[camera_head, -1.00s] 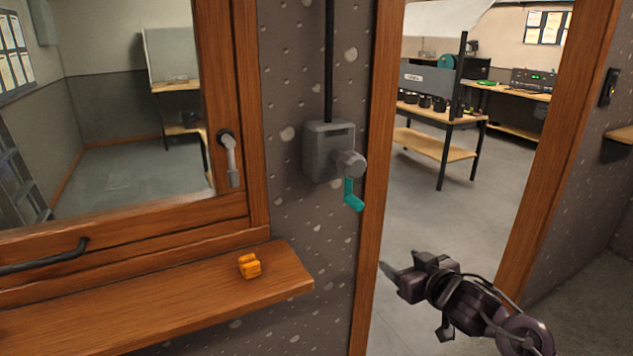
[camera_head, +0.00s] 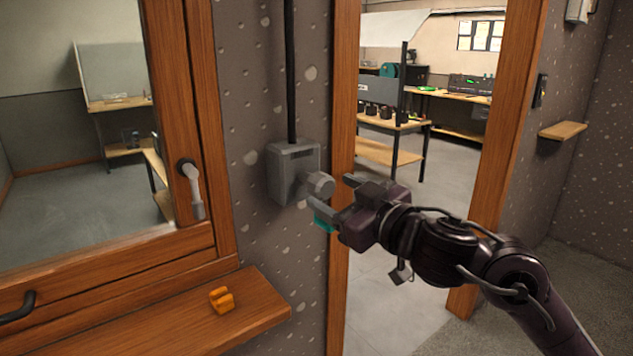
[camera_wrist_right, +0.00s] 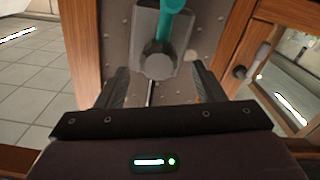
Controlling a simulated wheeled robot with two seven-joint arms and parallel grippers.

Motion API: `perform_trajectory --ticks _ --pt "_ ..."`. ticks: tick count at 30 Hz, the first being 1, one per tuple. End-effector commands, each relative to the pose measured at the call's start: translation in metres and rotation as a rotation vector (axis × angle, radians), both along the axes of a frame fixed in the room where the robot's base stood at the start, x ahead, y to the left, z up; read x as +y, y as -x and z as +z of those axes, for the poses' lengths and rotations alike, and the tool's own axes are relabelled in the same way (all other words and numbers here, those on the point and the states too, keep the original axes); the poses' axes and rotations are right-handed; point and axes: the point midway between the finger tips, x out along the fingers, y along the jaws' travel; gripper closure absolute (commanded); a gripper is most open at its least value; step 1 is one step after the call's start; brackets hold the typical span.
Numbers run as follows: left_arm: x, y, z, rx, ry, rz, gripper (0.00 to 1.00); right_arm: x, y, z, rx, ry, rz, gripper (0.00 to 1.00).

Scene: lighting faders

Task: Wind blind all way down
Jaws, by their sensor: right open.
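A grey winder box (camera_head: 282,172) is fixed to the speckled wall between window and doorway, with a black rod (camera_head: 290,70) running up from it. Its round grey hub (camera_head: 320,184) sticks out, and a teal crank handle (camera_head: 324,222) hangs below, partly hidden by my right gripper. In the right wrist view the teal crank (camera_wrist_right: 175,12) shows at the top, beyond the grey hub (camera_wrist_right: 157,66). My right gripper (camera_head: 331,192) is open, its fingers pointing at the hub; I cannot tell whether they touch it. No blind and no left gripper are in view.
A wooden sill (camera_head: 170,318) with a small orange object (camera_head: 221,299) lies below the window. The wooden door frame (camera_head: 343,100) stands close behind my right gripper. A silver window handle (camera_head: 192,188) is to the left. The doorway floor is open.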

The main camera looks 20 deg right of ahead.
Motion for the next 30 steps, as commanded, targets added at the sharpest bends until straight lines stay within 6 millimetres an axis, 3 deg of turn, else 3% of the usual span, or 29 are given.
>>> perform_trajectory --ticks 9,21,30 --pt "0.003 -0.001 0.009 -0.002 -0.004 0.001 1.00 0.016 -0.045 0.002 0.000 -0.003 0.000 0.38" --pt "0.004 -0.003 0.009 -0.004 -0.005 0.001 1.00 0.019 -0.053 0.000 0.000 0.001 -0.001 0.38" --pt "0.004 -0.004 0.009 -0.005 -0.005 0.001 1.00 0.019 -0.053 0.000 0.000 0.001 -0.001 0.77"
